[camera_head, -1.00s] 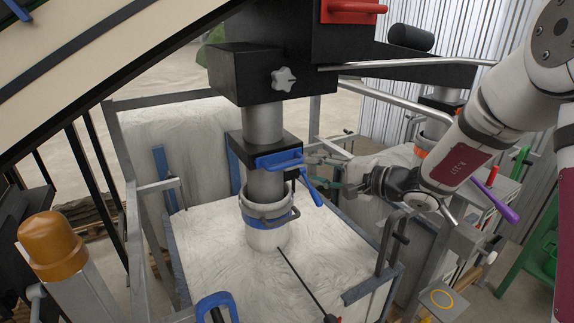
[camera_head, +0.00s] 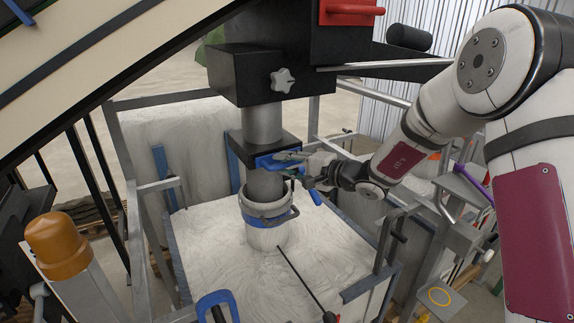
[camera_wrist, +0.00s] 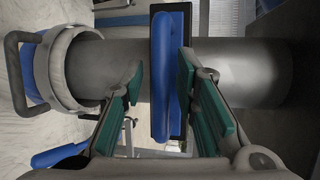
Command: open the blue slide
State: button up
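The blue slide (camera_head: 266,161) is a blue handle on a black gate block (camera_head: 238,150) around the grey vertical pipe. My gripper (camera_head: 296,168) is at its right end in the head view. In the wrist view, the blue slide (camera_wrist: 162,110) stands between the two green-padded fingers of my gripper (camera_wrist: 160,75). The fingers are apart, with a clear gap on the left finger's side. The right finger is close to the blue; I cannot tell whether it touches. In the head view my gripper partly covers the slide.
A white bag with a clamp ring (camera_head: 268,212) hangs around the pipe below. A blue lever (camera_head: 312,196) is just below my gripper. A metal frame (camera_head: 395,235) stands to the right, and an orange beacon (camera_head: 56,245) at the left front.

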grip_shut()
jog(key=s+d+p, duration=0.4)
jog(key=s+d, duration=0.2)
jog(key=s, duration=0.3)
jog(key=shift+w, duration=0.1)
jog(key=shift+o, duration=2)
grip_release()
